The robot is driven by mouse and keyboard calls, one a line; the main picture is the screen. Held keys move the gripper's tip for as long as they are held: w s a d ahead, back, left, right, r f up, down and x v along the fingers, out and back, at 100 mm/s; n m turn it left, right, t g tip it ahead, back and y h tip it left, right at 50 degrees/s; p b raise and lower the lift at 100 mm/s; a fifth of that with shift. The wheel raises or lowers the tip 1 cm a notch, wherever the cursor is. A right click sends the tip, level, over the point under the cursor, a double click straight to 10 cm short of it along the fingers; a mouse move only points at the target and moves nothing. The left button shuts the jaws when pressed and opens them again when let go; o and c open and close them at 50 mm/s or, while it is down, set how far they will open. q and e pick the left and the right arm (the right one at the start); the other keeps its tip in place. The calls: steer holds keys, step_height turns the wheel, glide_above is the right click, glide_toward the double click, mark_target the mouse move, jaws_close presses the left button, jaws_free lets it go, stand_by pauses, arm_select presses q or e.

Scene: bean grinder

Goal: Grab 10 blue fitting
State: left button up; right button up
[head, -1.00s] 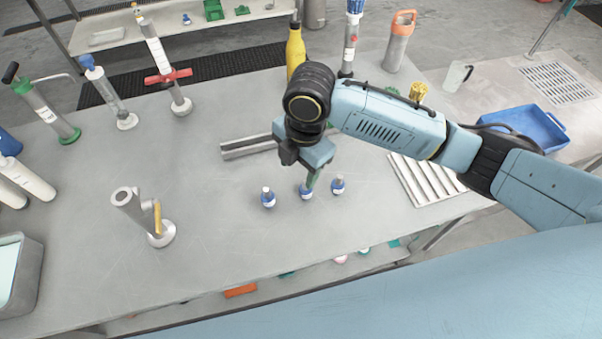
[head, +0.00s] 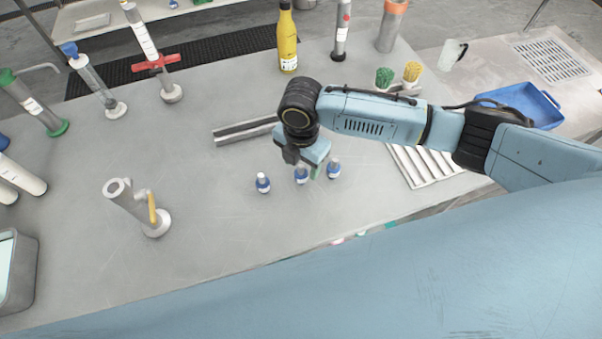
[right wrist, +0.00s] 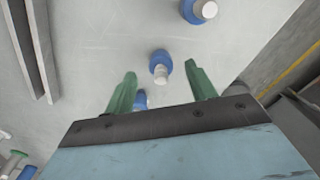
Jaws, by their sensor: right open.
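Three small blue fittings with grey tops stand upright in a row on the grey table: a left one (head: 263,184), a middle one (head: 301,177) and a right one (head: 333,170). My right gripper (head: 308,173) is over the middle fitting and partly hides it. In the right wrist view my right gripper (right wrist: 160,69) has its green fingers apart. One blue fitting (right wrist: 160,66) shows between the fingertips; I cannot tell whether it touches them. Another fitting (right wrist: 198,10) is farther out, and a third (right wrist: 140,99) is partly hidden beside the left finger. My left gripper is out of view.
A grey metal rail (head: 240,132) lies behind the fittings. A ribbed tray (head: 425,170) lies to the right, partly under my arm. A grey holder with a yellow handle (head: 140,210) stands at left. A yellow bottle (head: 287,42) stands at the back. The table (head: 210,225) in front is clear.

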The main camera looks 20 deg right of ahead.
mark_target(301, 175)
steer(key=shift+f, duration=1.55)
steer(key=shift+c, duration=0.5)
steer(key=c, duration=1)
steer(key=shift+r, duration=0.15)
